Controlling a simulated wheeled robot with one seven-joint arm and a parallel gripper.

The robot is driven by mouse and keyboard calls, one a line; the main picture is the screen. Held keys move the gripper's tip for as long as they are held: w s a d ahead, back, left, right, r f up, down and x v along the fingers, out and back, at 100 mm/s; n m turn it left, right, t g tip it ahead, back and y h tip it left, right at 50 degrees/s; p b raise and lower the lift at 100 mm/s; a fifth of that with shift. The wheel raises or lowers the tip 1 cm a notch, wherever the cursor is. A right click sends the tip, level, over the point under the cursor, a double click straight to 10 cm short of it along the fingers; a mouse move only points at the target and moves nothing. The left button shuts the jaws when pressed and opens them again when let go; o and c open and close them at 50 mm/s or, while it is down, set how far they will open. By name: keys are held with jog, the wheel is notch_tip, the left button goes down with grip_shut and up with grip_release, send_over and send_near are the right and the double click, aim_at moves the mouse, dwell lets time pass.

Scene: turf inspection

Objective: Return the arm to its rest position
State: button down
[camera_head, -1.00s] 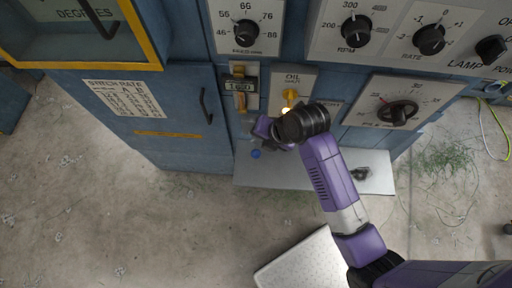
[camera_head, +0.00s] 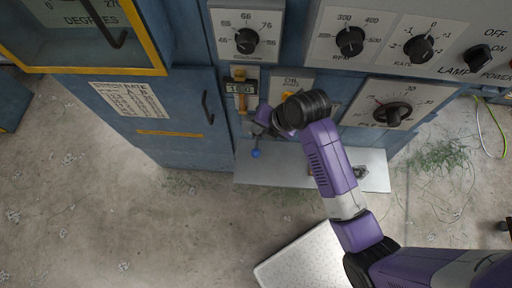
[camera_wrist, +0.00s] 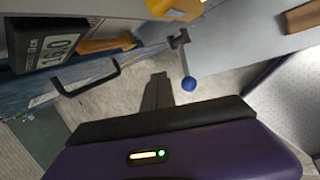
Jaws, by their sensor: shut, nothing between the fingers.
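My purple arm reaches up from the lower right of the head view toward the blue machine front. My gripper (camera_head: 262,118) is near the panel, below the small counter and left of the yellow oil knob (camera_head: 287,96), and is partly hidden by my black wrist. In the wrist view my gripper (camera_wrist: 158,88) shows its dark fingers together, with nothing between them. A blue ball-ended lever (camera_head: 255,154) is just below the gripper; it also shows in the wrist view (camera_wrist: 188,84), right of the fingers and apart from them.
A counter (camera_head: 240,87) and dials for RPM (camera_head: 350,41) and rate (camera_head: 419,48) are on the panel. A cabinet door handle (camera_head: 207,107) sticks out at left. A grey shelf (camera_head: 270,172) juts out below. A white perforated plate (camera_head: 305,262) is at bottom. Floor at left is clear.

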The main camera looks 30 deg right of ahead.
dwell(0.3)
jog(key=s+f+m+t+h+b, duration=0.2)
jog(key=s+f+m+t+b, duration=0.15)
jog(key=s+m, duration=1)
jog(key=s+r+m+t+b, duration=0.2)
jog(key=s+r+m+t, duration=0.4)
jog(key=s+r+m, duration=0.6)
notch_tip(320, 180, up, 5)
jog(key=shift+s+a+f, duration=0.1)
jog(key=shift+s+a, duration=0.15)
jog(key=shift+s, duration=0.85)
